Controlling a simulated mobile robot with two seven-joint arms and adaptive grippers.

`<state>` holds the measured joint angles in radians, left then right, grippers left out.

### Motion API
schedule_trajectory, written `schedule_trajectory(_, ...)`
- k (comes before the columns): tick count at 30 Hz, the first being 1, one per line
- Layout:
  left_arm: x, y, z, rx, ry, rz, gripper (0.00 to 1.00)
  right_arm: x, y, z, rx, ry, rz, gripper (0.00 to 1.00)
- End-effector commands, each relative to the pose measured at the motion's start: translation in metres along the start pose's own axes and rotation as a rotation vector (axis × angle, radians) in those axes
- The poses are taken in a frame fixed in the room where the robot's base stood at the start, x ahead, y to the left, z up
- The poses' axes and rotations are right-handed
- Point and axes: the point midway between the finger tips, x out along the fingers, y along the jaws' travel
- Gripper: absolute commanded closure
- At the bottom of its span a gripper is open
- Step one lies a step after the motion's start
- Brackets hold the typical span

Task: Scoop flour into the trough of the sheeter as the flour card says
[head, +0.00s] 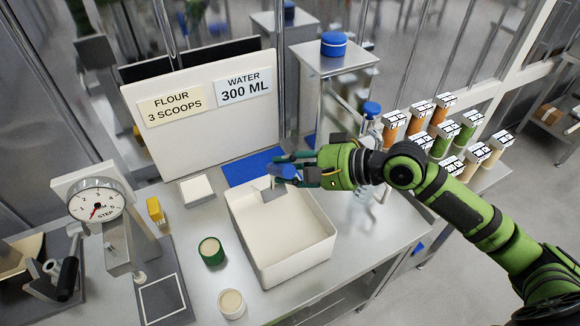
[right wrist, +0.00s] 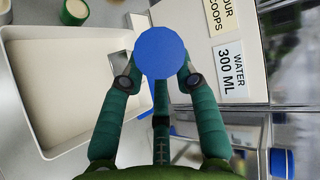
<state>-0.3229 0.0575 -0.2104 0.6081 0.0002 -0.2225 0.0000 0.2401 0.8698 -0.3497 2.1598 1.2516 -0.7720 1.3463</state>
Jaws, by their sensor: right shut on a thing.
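The flour card (head: 171,107) reads "FLOUR 3 SCOOPS" on a white board. A pale, open rectangular tub (head: 329,240) stands on the metal table; I cannot tell whether it is the trough. My right gripper (head: 287,173) is shut on a blue-topped thing (right wrist: 160,52) above the tub's far edge. A grey metal piece (head: 269,189) shows just below it, perhaps a scoop, but its shape is mostly hidden. A machine with a step dial (head: 97,207) and a black-handled crank (head: 67,279) stands at the left. My left gripper is out of view.
A green cup (head: 211,252) and a pale cup (head: 231,304) stand left of the tub. A water card (head: 245,87) reads "300 ML". A blue mat (head: 245,168) lies behind the tub. Several filled jars (head: 440,140) stand at the right.

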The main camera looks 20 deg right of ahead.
Motion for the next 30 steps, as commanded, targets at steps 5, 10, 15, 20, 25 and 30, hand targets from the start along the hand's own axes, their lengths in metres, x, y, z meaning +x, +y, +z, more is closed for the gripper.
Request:
schedule_trajectory(5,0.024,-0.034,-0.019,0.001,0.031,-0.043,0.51,0.007,0.017,-0.002,-0.002,0.002,-0.002,1.00)
schedule_trajectory(10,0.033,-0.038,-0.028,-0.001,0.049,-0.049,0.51,0.012,0.028,-0.003,0.001,0.001,-0.001,1.00)
schedule_trajectory(15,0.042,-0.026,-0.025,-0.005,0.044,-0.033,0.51,0.019,0.044,-0.003,0.000,0.000,-0.001,1.00)
schedule_trajectory(20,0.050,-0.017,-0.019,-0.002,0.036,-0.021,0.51,0.026,0.058,-0.004,0.000,0.001,-0.001,1.00)
schedule_trajectory(25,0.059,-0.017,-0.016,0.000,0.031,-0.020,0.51,0.033,0.074,-0.005,0.001,0.000,0.000,1.00)
schedule_trajectory(30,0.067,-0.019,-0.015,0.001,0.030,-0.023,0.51,0.039,0.088,-0.007,0.001,0.001,-0.002,1.00)
